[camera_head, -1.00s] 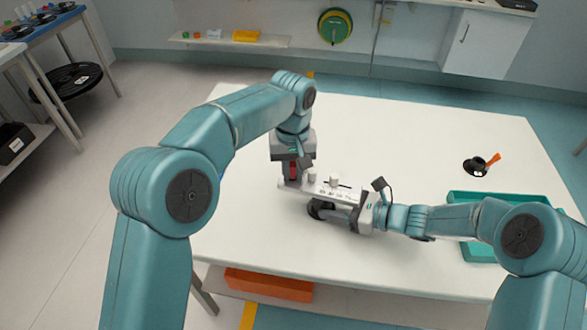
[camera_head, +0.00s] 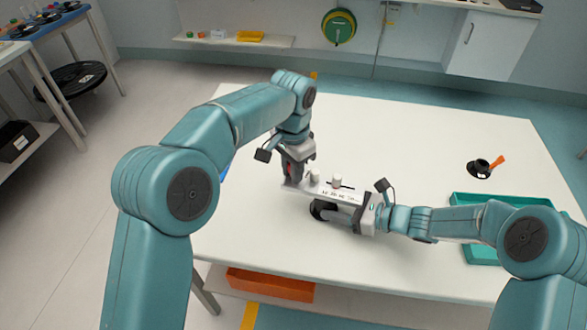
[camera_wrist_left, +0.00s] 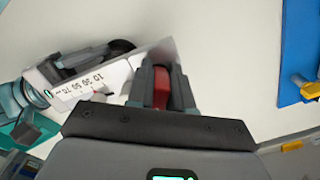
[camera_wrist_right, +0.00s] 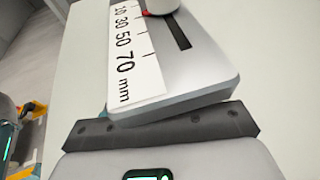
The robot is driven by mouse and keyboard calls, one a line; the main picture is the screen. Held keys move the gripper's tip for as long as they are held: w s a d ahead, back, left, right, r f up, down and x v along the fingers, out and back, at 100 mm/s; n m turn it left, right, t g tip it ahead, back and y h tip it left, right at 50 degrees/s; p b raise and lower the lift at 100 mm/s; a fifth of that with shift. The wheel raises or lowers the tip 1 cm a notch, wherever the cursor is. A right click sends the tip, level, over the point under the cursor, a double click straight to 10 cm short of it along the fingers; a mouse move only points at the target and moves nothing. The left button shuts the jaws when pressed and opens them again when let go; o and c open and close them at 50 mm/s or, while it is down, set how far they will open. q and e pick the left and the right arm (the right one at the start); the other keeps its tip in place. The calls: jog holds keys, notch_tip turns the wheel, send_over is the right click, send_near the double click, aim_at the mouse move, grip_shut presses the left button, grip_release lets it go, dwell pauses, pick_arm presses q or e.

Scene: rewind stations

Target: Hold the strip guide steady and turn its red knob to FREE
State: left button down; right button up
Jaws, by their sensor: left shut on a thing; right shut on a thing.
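The strip guide (camera_head: 328,193) is a pale bar with a slot, white pegs and a millimetre scale. It lies near the middle of the white table, and its scale shows large in the right wrist view (camera_wrist_right: 125,55). My right gripper (camera_head: 368,211) is shut on the guide's right end. My left gripper (camera_head: 291,178) is above the guide's left end, pointing down. In the left wrist view its fingers are shut on the red knob (camera_wrist_left: 161,88), one on each side. Any FREE mark is hidden.
A black spool piece with an orange tab (camera_head: 482,168) lies at the right of the table. A teal tray (camera_head: 480,253) stands at the right front, behind my right arm. A blue item (camera_wrist_left: 302,50) is near the left edge. The table's back is clear.

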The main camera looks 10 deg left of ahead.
pick_arm(q)
jog(key=shift+w+m, duration=0.1)
jog(key=shift+m, duration=1.1)
jog(key=c, duration=1.4)
grip_release()
notch_tip(320, 180, up, 12)
jog(key=shift+r, duration=0.1)
pick_arm(e)
jog(key=o, duration=0.9)
